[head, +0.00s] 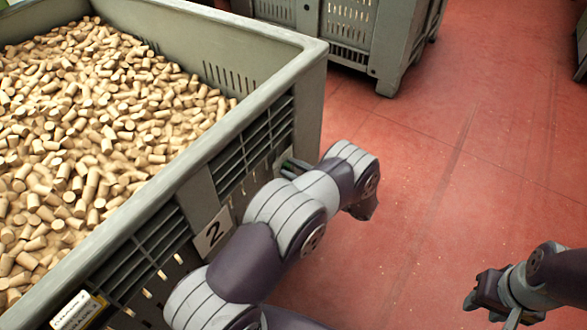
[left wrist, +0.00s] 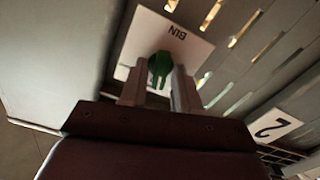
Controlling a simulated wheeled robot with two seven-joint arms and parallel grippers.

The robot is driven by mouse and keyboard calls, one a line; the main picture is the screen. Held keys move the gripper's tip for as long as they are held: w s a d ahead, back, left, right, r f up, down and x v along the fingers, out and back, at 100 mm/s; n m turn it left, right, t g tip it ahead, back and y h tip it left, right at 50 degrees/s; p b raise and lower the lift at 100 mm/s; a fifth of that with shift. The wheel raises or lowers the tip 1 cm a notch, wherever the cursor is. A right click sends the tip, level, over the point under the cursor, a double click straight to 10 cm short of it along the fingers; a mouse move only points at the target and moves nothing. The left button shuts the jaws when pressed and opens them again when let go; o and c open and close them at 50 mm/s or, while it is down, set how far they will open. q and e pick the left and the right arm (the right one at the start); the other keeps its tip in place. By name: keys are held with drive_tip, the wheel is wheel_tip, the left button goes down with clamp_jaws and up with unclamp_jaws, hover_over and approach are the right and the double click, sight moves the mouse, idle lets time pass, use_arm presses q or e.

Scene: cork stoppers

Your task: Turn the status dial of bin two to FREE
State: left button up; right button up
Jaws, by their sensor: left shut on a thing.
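The status dial is a green knob (left wrist: 160,68) on a white plate (left wrist: 200,45) fixed to the bin's side. The plate reads "BIN" upside down in the left wrist view; no FREE mark is legible, so the dial's setting cannot be told. My left gripper (left wrist: 158,88) is shut on the knob, one finger on each side. In the head view, my left arm covers most of this spot. Bin two (head: 262,98) is a grey-green crate with a "2" label (head: 212,232) on its side. My right gripper (head: 490,300) hangs at the lower right, away from the bin.
Bin two is full of cork stoppers (head: 100,120). A second grey crate (head: 345,30) stands behind it. A yellow and white label (head: 78,310) is on the near side of bin two. The red floor (head: 450,130) to the right is open.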

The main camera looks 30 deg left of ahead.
use_arm(q)
drive_tip(key=shift+m, duration=1.4)
drive_tip(key=o, duration=0.7)
drive_tip(key=shift+o, duration=0.2)
drive_tip(key=shift+d, duration=0.15)
drive_tip(key=d+p, duration=0.1)
drive_tip(key=d, duration=1.1)
drive_tip(key=shift+s+d+p, duration=0.25)
drive_tip(key=shift+s+p, duration=0.1)
drive_tip(key=shift+s, duration=0.1)
drive_tip(key=shift+f, duration=0.1)
